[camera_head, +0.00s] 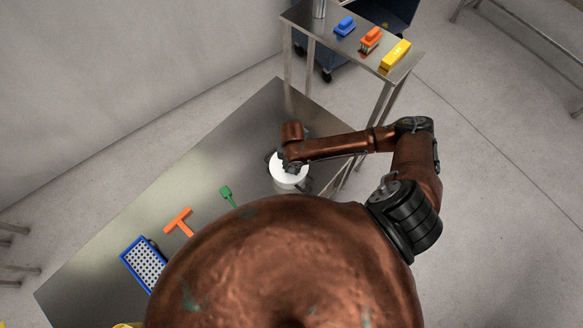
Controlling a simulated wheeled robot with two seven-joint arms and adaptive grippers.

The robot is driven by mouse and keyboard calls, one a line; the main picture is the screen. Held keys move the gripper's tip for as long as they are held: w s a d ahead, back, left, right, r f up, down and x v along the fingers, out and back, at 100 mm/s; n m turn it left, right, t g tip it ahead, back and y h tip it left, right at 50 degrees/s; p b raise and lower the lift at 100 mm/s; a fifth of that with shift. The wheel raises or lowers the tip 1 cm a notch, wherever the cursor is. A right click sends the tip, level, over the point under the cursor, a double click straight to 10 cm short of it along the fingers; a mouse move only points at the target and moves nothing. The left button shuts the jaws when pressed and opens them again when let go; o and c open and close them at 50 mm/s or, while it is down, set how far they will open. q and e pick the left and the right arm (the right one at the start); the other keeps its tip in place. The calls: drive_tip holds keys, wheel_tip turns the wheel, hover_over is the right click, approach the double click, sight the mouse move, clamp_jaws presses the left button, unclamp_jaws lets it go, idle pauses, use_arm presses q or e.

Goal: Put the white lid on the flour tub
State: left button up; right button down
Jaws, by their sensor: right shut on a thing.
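The white lid (288,174) is a round white disc near the right edge of the steel table. My right gripper (290,164) reaches in from the right and is shut on the lid from above, with the wrist covering its far edge. The flour tub (289,189) is a pale round vessel directly under the lid, and only part of its side and rim shows. I cannot tell whether the lid touches the tub's rim or hovers just above it. My left gripper is not in view.
The steel table (215,165) also holds a green tool (226,194), an orange T-shaped scraper (179,222) and a blue-framed tray (143,263). The table's far part is clear.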

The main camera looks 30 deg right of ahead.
drive_tip(key=shift+f+b, duration=0.45)
drive_tip(key=shift+f, duration=0.5)
idle(0.5)
drive_tip(key=c, duration=1.6)
unclamp_jaws()
wheel_tip(320, 180, up, 12)
drive_tip(key=shift+r, duration=0.1)
